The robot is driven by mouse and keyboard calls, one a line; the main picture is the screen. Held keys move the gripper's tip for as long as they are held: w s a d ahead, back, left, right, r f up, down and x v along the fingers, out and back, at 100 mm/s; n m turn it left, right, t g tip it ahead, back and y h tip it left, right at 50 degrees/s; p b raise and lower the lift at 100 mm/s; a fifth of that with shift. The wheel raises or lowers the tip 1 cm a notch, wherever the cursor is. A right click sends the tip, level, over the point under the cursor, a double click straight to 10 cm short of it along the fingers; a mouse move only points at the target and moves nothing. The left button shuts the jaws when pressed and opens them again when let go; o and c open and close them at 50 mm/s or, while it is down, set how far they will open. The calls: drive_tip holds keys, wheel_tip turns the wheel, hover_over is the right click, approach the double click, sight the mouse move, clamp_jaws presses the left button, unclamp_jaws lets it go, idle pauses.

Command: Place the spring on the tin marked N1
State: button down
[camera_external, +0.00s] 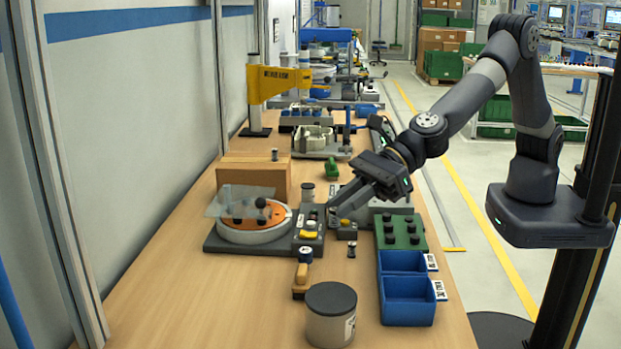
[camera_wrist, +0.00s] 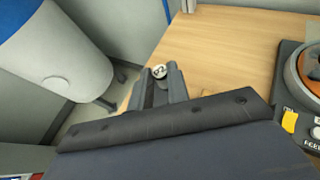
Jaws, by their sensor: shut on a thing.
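My gripper (camera_external: 334,209) is low over the bench, beside the small boxes with buttons. In the wrist view its fingers (camera_wrist: 160,85) are closed on a small round piece (camera_wrist: 159,71) with a pale top and dark marks. I cannot tell if this piece is the spring. The gripped piece is hard to make out in the external view. A large grey tin (camera_external: 331,313) with a dark lid stands at the near edge; its side label is unreadable. Small dark cylinders stand on the box (camera_external: 274,155) and on the bench (camera_external: 351,250). No N1 mark is legible.
A round device with an orange disc (camera_external: 245,218) is left of my gripper. Blue bins (camera_external: 407,312) and a green block with knobs (camera_external: 400,232) are to its right. The bench's near left is clear.

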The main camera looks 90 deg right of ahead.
drive_tip(key=s+a+f+b, duration=0.2)
drive_tip(key=a+f+b, duration=0.1)
drive_tip(key=f+b, duration=0.5)
drive_tip(key=shift+s+a+f+n+y+b, duration=0.2)
drive_tip(key=shift+s+f+n+y+b, duration=0.15)
drive_tip(key=shift+f, duration=0.4)
drive_tip(key=shift+f, duration=0.1)
drive_tip(key=shift+f, duration=0.15)
drive_tip(key=c, duration=1.4)
unclamp_jaws()
drive_tip(key=shift+o, duration=0.2)
drive_tip(key=b+v, duration=0.1)
drive_tip(key=v, duration=1.1)
drive_tip(key=shift+r, duration=0.4)
